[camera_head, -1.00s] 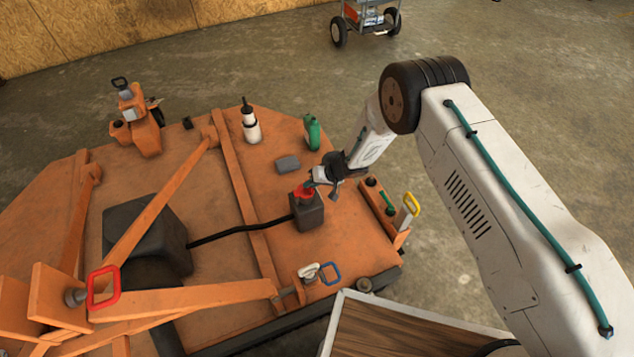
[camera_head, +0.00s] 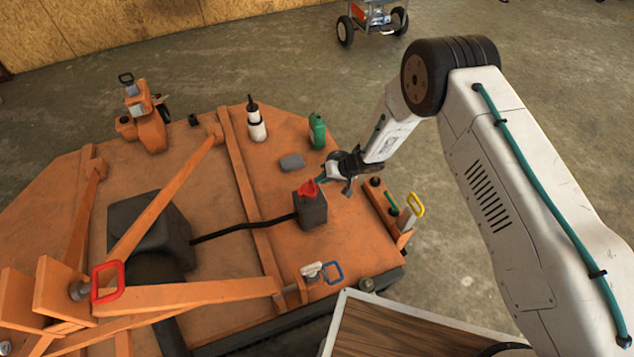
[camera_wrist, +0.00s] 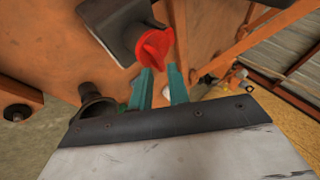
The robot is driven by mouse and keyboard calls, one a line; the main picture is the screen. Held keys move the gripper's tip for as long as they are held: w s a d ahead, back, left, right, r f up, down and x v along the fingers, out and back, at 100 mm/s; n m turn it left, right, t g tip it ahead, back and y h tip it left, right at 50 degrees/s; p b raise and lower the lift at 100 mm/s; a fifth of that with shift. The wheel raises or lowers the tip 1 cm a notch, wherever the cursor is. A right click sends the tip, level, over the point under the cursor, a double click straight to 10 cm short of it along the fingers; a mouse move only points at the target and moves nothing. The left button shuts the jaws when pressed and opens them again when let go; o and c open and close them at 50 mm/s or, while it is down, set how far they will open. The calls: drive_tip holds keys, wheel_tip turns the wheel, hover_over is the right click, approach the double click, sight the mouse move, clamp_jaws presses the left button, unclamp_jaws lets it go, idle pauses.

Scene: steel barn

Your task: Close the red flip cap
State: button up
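The red flip cap (camera_head: 307,188) sits on top of a dark grey box-shaped container (camera_head: 311,211) on the orange deck. In the wrist view the cap (camera_wrist: 155,46) shows just ahead of the fingertips, with part of it standing up like a flap. Whether it is fully open or partly down I cannot tell. My gripper (camera_head: 325,181) is just right of and behind the cap in the head view. In the wrist view my gripper (camera_wrist: 160,76) has two teal fingers with a gap between them and nothing held. Whether a fingertip touches the cap is unclear.
The orange deck (camera_head: 245,220) carries a black hose (camera_head: 245,228), a white bottle (camera_head: 256,127), a green bottle (camera_head: 317,131) and a grey block (camera_head: 292,162). A yellow handle (camera_head: 416,204) stands to the right and a blue one (camera_head: 333,273) in front.

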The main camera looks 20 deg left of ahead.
drive_tip(key=shift+v, duration=1.7)
